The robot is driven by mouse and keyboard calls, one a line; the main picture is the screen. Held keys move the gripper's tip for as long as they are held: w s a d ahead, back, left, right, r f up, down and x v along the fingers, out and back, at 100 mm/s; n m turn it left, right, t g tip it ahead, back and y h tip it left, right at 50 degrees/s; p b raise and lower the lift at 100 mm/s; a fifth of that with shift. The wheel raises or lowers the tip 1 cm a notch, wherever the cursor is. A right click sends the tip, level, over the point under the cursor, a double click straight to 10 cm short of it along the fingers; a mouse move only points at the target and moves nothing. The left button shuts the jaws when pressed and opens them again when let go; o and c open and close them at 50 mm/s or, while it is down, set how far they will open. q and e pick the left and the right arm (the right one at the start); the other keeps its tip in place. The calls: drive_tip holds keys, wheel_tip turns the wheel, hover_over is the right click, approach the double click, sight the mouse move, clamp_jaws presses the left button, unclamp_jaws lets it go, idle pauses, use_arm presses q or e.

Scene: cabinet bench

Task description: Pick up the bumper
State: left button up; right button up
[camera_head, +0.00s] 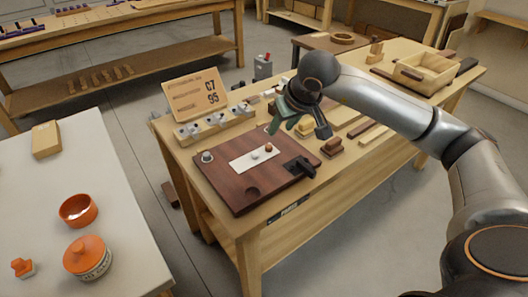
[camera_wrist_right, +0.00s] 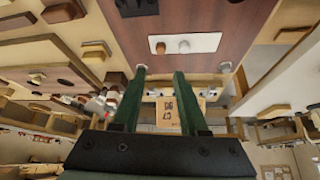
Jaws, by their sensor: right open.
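No part is marked as the bumper, and I cannot tell for certain which it is. A small pale round piece (camera_head: 207,157) sits at the left corner of the dark wooden board (camera_head: 225,178). My right gripper (camera_head: 283,126) is open and empty above the board's far edge. In the right wrist view its two green fingers (camera_wrist_right: 159,76) are apart with nothing between them; the white plate (camera_wrist_right: 205,42) lies beyond. My left gripper is out of view.
A black clamp-like part (camera_head: 300,167) is at the board's right edge. A row of metal pieces (camera_head: 215,125) stands behind, before a sign (camera_head: 196,95). Wooden blocks (camera_head: 332,147) lie right of the board. A pale table (camera_head: 40,195) at left holds orange pots.

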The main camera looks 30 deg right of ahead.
sight(269, 146)
drive_tip(key=x, duration=1.1)
drive_tip(key=shift+w+f, duration=0.15)
drive_tip(key=shift+f, duration=0.15)
clamp_jaws()
drive_tip(key=shift+r, duration=0.1)
